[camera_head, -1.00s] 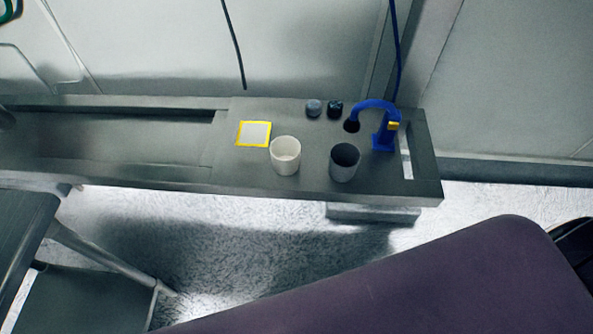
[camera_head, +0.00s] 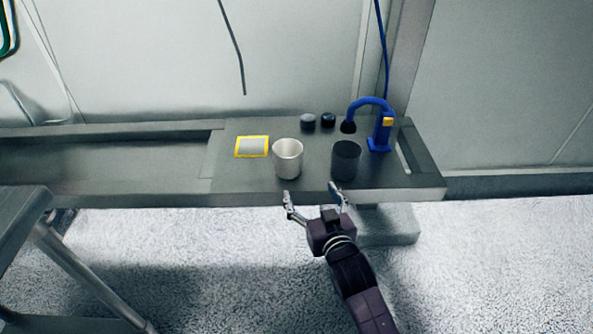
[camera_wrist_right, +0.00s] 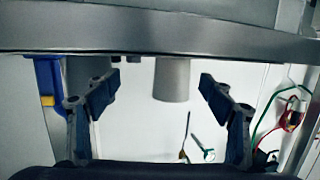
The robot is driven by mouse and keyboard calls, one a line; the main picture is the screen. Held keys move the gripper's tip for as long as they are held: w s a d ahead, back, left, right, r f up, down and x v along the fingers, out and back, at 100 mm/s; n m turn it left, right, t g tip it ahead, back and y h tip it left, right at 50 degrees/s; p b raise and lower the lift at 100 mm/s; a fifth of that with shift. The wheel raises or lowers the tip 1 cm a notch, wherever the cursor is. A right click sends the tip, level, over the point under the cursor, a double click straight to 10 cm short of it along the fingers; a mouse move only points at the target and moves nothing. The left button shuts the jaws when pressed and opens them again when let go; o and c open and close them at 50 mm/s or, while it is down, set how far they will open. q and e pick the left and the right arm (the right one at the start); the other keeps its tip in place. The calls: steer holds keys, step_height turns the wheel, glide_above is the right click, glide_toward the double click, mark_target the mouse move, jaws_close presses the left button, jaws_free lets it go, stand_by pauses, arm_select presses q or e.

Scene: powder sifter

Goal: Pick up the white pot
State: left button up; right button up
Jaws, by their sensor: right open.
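The white pot (camera_head: 288,160) stands upright and open-topped on the grey counter (camera_head: 240,188), left of a dark grey pot (camera_head: 345,162). My right gripper (camera_head: 311,192) is open and empty at the counter's front edge, its fingers pointing towards the pots and apart from both. In the right wrist view, which looks upside down, the white pot (camera_wrist_right: 172,84) appears beyond the gap between the open fingers (camera_wrist_right: 160,84). The dark pot (camera_wrist_right: 82,70) is partly hidden there by a finger. My left gripper is not in view.
A yellow-edged square plate (camera_head: 252,147) lies left of the white pot. Two small dark knobs (camera_head: 308,122) (camera_head: 328,120) sit behind the pots. A blue curved fixture (camera_head: 380,132) stands at the right. A grey table (camera_head: 22,204) is at the lower left.

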mark_target(292, 157)
steer(key=w+a+r, duration=0.1)
steer(key=w+r, duration=0.1)
steer(key=w+a+r+t+y, duration=0.1)
steer(key=w+a+r+t+b, duration=0.1)
steer(key=w+a+r, duration=0.1)
steer(key=shift+w+a+r+n, duration=0.1)
steer(key=shift+w+r+n, duration=0.25)
steer(key=shift+n, duration=0.05)
steer(key=shift+d+f+b+x, duration=0.1)
steer(key=shift+f+b+x, duration=0.1)
steer(key=shift+x, duration=1)
steer(key=shift+d+f+b+x, duration=0.1)
steer(key=shift+b+x, duration=0.1)
steer(key=shift+x, duration=1)
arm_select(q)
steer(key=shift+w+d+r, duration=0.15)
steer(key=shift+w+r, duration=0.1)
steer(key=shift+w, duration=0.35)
arm_select(e)
steer(key=shift+r, duration=0.1)
steer(key=c, duration=1.3)
steer(key=shift+o, duration=0.2)
